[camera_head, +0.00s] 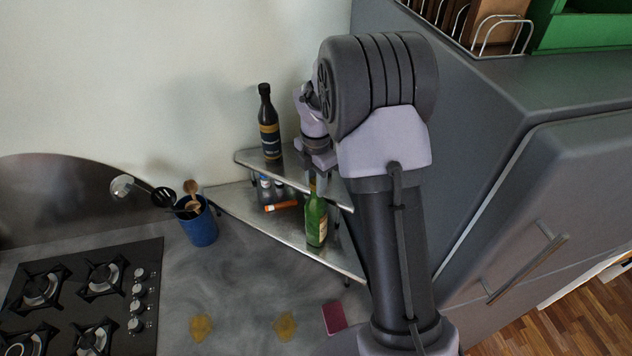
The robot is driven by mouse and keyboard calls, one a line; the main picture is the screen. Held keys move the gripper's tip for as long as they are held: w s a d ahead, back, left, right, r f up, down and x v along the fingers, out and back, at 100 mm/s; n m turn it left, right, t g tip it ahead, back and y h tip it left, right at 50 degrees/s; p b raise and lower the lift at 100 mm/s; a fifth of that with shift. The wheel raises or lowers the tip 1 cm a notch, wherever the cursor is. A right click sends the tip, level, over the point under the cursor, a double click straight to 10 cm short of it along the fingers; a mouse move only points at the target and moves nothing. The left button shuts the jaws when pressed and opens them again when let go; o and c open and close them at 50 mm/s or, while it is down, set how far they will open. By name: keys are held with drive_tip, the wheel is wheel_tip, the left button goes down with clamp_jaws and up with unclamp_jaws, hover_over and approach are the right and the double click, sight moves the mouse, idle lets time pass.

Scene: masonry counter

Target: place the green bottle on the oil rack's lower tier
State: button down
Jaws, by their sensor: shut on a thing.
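The green bottle (316,221) is upright at the front of the oil rack, in front of its lower tier (285,228). I cannot tell whether its base touches the tier. My gripper (317,182) is above it, shut on its neck, with my arm reaching in from the right. The rack's upper tier (262,163) runs behind, and my arm hides its right side.
Small jars (266,182) and an orange-capped item (281,206) lie on the lower tier, left of the green bottle. A blue utensil pot (200,227) stands left of the rack, beside the gas hob (85,295). A red item (334,317) lies on the counter in front.

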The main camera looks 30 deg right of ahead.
drive_tip(key=shift+f, duration=0.1)
drive_tip(key=c, duration=1.1)
unclamp_jaws()
